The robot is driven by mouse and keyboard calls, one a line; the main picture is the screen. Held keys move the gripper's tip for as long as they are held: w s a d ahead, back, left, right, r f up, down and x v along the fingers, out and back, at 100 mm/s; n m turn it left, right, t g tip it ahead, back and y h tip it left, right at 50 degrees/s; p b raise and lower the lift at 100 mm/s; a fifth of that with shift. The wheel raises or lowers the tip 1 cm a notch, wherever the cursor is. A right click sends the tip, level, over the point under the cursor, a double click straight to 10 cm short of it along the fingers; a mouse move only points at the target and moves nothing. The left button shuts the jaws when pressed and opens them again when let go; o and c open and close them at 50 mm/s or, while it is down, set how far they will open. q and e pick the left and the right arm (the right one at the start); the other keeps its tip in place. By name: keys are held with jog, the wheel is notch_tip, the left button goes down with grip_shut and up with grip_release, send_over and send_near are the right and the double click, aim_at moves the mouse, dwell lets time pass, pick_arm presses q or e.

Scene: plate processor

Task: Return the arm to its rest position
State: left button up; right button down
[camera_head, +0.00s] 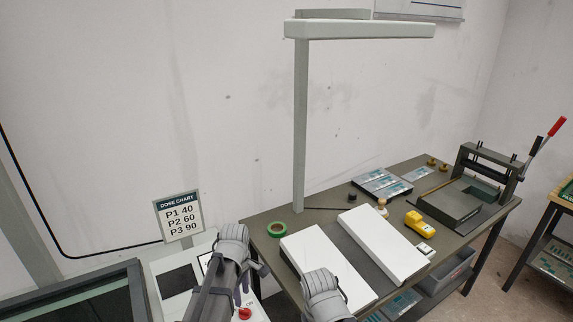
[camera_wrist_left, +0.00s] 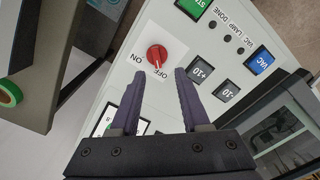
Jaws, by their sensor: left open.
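My left arm comes in at the lower middle of the head view, over the white control panel (camera_head: 176,282). My left gripper (camera_wrist_left: 159,73) shows in the left wrist view with its two dark fingers apart and nothing between them. A red knob (camera_wrist_left: 157,55) marked ON and OFF lies just beyond the fingertips, and I cannot tell the gap in depth. The knob (camera_head: 244,313) also shows in the head view beside my left arm. Part of my right arm shows at the bottom middle of the head view, but its gripper is out of sight.
The panel carries green, blue and grey buttons (camera_wrist_left: 200,70). A dose chart sign (camera_head: 179,216) stands behind it. The dark workbench (camera_head: 330,200) to the right holds white slabs, green tape (camera_head: 277,229), a yellow device (camera_head: 419,224) and a lever press (camera_head: 492,165). A lamp post (camera_head: 300,130) rises behind.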

pick_arm(q)
jog(key=s+d+m+y, duration=0.1)
jog(key=s+d+m, duration=0.9)
jog(key=m, duration=0.8)
jog(key=shift+s+d+m, duration=0.3)
jog(key=shift+s+d, duration=0.1)
jog(key=shift+s, duration=1.5)
jog(key=shift+r, duration=0.1)
